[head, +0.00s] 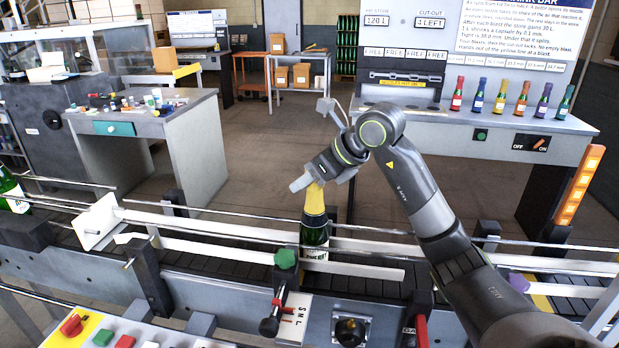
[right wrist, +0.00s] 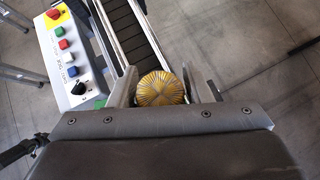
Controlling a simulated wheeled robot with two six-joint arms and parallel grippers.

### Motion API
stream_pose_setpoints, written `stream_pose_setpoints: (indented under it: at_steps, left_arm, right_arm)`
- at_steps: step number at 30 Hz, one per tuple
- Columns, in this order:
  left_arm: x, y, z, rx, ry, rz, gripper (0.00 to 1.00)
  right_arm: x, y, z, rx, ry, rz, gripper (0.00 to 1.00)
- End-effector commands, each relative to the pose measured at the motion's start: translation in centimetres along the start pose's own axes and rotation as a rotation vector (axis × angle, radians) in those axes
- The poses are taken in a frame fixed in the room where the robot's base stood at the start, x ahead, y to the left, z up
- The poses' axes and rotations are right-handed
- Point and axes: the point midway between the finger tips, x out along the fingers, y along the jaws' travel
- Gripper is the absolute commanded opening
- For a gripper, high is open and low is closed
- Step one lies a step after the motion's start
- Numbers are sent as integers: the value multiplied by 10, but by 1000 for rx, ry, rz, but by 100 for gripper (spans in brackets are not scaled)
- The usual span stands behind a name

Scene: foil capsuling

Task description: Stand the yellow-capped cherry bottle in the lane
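The yellow-capped cherry bottle (head: 314,232) stands upright at the conveyor lane (head: 360,283), in the middle of the head view. It has dark green glass, a long yellow cap and a pale label; its base is hidden by the front rail. My right gripper (head: 321,183) is at the top of the cap, its fingers spread to either side. In the right wrist view the ribbed gold cap top (right wrist: 160,88) sits between the fingers (right wrist: 162,84), with what looks like a small gap at each side. My left gripper is not in view.
White guide rails (head: 220,249) run along the lane. A green-topped knob (head: 286,258) stands in front of the bottle. Another green bottle (head: 14,193) is at the far left. Several coloured bottles (head: 500,98) line the back bench. A button panel (head: 125,338) is at the front left.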

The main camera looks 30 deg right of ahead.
Motion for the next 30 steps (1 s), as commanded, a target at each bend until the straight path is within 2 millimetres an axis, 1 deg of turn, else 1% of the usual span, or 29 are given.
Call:
stream_pose_setpoints:
  at_steps: [1,3,10,14,17,20,30]
  left_arm:
    - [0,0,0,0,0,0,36]
    - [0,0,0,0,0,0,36]
    - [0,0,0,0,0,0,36]
    - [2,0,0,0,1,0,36]
    - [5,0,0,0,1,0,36]
    - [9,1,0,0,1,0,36]
    - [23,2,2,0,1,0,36]
  right_arm:
    - [0,0,0,0,1,0,52]
    - [0,0,0,0,1,0,59]
    - [2,0,-3,3,7,2,59]
    - [-3,-1,-2,2,5,-2,59]
    - [-14,-2,-2,0,3,-4,59]
    - [-29,-2,-3,-1,4,-5,59]
    - [-91,-1,-2,0,2,-7,59]
